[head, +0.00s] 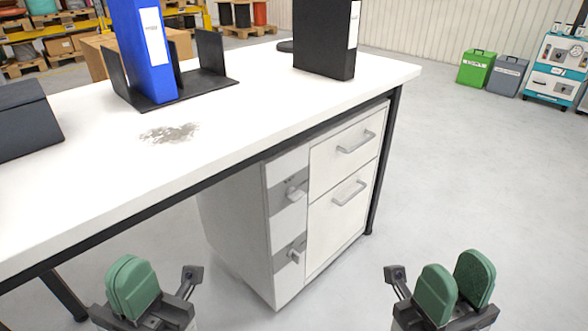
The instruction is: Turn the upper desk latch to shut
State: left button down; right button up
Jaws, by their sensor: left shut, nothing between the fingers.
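The upper desk latch (296,192) is a small grey handle on a grey plate, on the narrow front strip of the drawer cabinet (287,285) under the desk. A similar lower latch (295,254) sits below it. Both handles stick out toward the right; their exact turn is too small to tell. My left gripper (133,288) is low at the left, its green pads together, shut and empty, well apart from the latches. My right gripper (455,290) is low at the right, its green pads apart, open and empty, also away from the cabinet.
The white desk top (240,120) overhangs the cabinet. It carries a blue binder (150,50) in a black holder, a black binder (325,38) and a dark box (25,120). Two drawer handles (356,142) stick out right of the latches. Floor (480,190) at right is clear.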

aim_at(293, 195)
jog(key=i+l+u, duration=0.25)
jog(key=u, duration=0.15)
jog(key=i+l+u, duration=0.15)
jog(key=l+u, duration=0.3)
jog(key=j, duration=0.1)
